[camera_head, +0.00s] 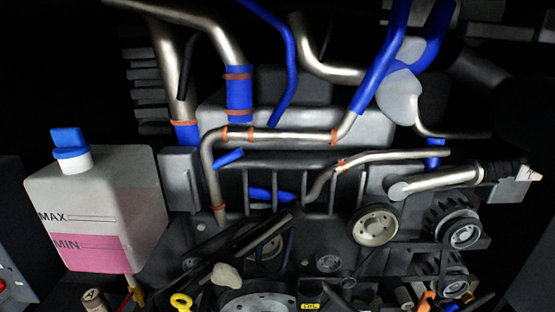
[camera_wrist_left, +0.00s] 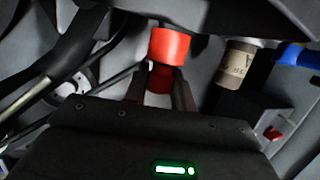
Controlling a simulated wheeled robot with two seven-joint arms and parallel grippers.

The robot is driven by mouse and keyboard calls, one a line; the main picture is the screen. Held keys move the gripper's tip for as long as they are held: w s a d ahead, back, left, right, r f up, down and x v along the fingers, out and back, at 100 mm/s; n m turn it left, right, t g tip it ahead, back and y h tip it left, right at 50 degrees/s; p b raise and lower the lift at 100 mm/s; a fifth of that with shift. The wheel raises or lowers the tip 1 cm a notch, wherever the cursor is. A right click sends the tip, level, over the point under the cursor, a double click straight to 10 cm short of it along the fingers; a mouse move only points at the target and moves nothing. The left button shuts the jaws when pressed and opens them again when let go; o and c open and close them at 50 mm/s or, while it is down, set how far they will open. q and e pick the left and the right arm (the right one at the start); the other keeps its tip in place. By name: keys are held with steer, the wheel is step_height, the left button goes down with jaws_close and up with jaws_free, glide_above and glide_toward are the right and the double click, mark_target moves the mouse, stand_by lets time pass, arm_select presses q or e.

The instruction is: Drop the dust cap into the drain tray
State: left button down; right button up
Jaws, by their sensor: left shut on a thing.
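In the left wrist view, a red cylindrical cap (camera_wrist_left: 171,46), which I take to be the dust cap, sits at the tips of my left gripper (camera_wrist_left: 160,88). The two dark fingers are shut on its darker lower part. I cannot make out my left gripper in the head view. A small red piece (camera_head: 127,298) shows at the bottom left there, but I cannot tell if it is the cap. I cannot make out the drain tray in either view. My right gripper is not in view.
A beige cylinder (camera_wrist_left: 238,65) and a blue part (camera_wrist_left: 297,55) are right of the cap. A coolant tank (camera_head: 100,205) with a blue cap (camera_head: 70,143) stands at left. Pipes, pulleys (camera_head: 375,224) and a yellow dipstick ring (camera_head: 181,301) crowd the engine.

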arm_select(q)
steer(key=c, duration=1.1)
jaws_free()
steer(key=shift+s+d, duration=0.1)
steer(key=shift+s, duration=0.15)
steer(key=shift+b+v, duration=1.1)
steer(key=shift+v, duration=4.05)
